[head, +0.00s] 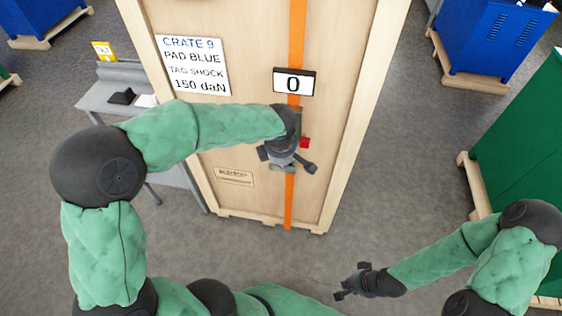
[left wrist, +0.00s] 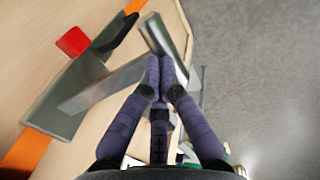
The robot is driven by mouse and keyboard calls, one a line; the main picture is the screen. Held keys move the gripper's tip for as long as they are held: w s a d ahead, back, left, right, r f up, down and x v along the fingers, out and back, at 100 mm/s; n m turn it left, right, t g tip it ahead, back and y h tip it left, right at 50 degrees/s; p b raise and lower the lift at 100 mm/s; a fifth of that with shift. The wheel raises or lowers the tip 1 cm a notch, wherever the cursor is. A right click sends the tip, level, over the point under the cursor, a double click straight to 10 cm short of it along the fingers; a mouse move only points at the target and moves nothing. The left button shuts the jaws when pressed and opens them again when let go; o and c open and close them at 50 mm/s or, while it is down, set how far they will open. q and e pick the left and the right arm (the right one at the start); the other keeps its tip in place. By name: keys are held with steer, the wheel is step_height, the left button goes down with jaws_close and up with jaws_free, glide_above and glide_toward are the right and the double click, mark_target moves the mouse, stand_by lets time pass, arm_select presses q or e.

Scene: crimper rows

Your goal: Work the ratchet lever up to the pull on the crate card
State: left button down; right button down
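The tall wooden crate (head: 335,150) carries a white card (head: 192,65) that reads CRATE 9, PAD BLUE, TAG SHOCK, 150 daN. A small display (head: 294,82) on the orange strap (head: 297,30) reads 0. The ratchet sits on the strap below it, with a red part (head: 304,143) beside it, mostly hidden by my left gripper (head: 287,163). In the left wrist view, the metal ratchet lever (left wrist: 168,42) stands out from the crate, and my left fingers are closed together on it. My right gripper (head: 345,287) is apart from the crate, low in view, its fingers spread and empty.
A grey bench (head: 95,92) with a yellow sign (head: 104,51) stands left of the crate. Blue crates (head: 490,40) stand on pallets at the back, a green one (head: 525,150) at the right. The grey floor between is clear.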

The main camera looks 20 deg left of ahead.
arm_select(q)
steer(key=shift+w+f+t+b, duration=0.1)
steer(key=shift+f+t+b, duration=0.1)
steer(key=shift+f+b, duration=0.7)
steer(key=shift+w+f+t+b, duration=0.2)
steer(key=shift+f+b, duration=0.1)
steer(key=shift+b, duration=1.15)
steer(key=shift+w+f+t+b, duration=0.1)
steer(key=shift+f+t+b, duration=0.1)
steer(key=shift+f+b, duration=0.7)
steer(key=shift+b+x, duration=0.8)
steer(key=shift+b, duration=1.15)
steer(key=shift+w+a, duration=0.1)
steer(key=shift+a, duration=0.1)
